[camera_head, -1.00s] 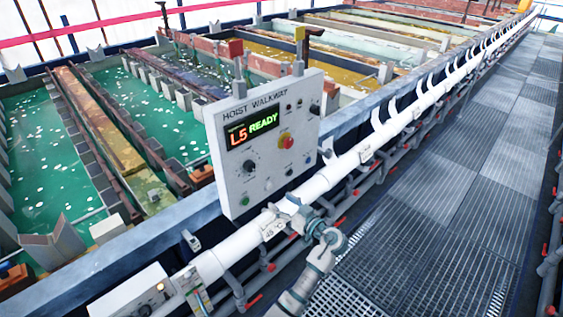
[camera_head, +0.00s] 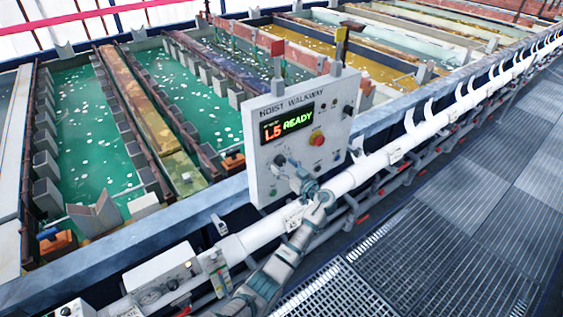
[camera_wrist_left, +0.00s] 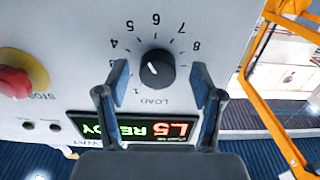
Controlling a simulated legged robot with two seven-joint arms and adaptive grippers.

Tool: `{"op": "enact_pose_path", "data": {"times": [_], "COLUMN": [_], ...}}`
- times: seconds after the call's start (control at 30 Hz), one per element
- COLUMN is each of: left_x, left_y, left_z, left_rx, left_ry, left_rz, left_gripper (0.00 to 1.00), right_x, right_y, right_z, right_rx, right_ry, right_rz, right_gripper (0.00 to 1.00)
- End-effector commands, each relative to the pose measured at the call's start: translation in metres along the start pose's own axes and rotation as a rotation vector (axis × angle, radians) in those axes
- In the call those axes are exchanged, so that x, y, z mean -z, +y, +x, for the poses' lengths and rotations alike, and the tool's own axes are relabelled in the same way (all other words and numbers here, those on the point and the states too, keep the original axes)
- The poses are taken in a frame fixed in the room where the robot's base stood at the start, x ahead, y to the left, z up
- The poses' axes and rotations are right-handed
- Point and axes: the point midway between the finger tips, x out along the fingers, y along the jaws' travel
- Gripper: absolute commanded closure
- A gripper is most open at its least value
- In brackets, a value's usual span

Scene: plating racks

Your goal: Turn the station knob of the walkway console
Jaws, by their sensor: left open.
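The white console (camera_head: 262,165), headed "HOIST WALKWAY", stands at the rail. Its display (camera_head: 287,124) reads "L5 READY". A round black knob (camera_wrist_left: 157,68) with a ring of numbers and the word "LOAD" shows upside down in the left wrist view. In the head view my left gripper (camera_head: 286,165) is at the console's lower left face and partly covers the knob. In the wrist view its open fingers (camera_wrist_left: 160,80) stand on both sides of the knob with gaps, apart from it. My right gripper is not in view.
A red stop button (camera_head: 317,139) sits right of the knob; it also shows in the wrist view (camera_wrist_left: 22,82). A white pipe rail (camera_head: 375,165) runs below the console. Tanks of green liquid (camera_head: 95,140) lie behind. The grated walkway (camera_head: 430,230) is clear.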

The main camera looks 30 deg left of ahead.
Motion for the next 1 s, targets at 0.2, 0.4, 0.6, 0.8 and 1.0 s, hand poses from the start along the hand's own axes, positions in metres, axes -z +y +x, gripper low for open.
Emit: {"op": "enact_pose_path", "data": {"times": [0.2, 0.4, 0.6, 0.8, 1.0], "left_x": [-0.001, -0.004, -0.004, -0.003, -0.003], "left_y": [0.0, -0.003, -0.003, -0.002, -0.002], "left_z": [0.013, 0.018, 0.02, 0.017, 0.017], "left_rx": [-0.002, 0.0, 0.0, 0.001, 0.001], "left_ry": [-0.003, -0.007, -0.008, -0.006, -0.006], "left_rz": [-0.001, -0.003, -0.003, -0.001, 0.002], "left_gripper": [0.33, 0.33, 0.78, 0.93, 0.93], "right_x": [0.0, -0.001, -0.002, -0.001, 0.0], "right_y": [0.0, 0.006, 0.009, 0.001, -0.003], "right_z": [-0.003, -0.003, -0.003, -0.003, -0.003], "right_rx": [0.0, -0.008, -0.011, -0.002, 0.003], "right_ry": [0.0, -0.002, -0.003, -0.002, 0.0], "right_rz": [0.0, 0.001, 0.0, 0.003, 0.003], "right_gripper": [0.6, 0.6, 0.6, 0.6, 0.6]}}
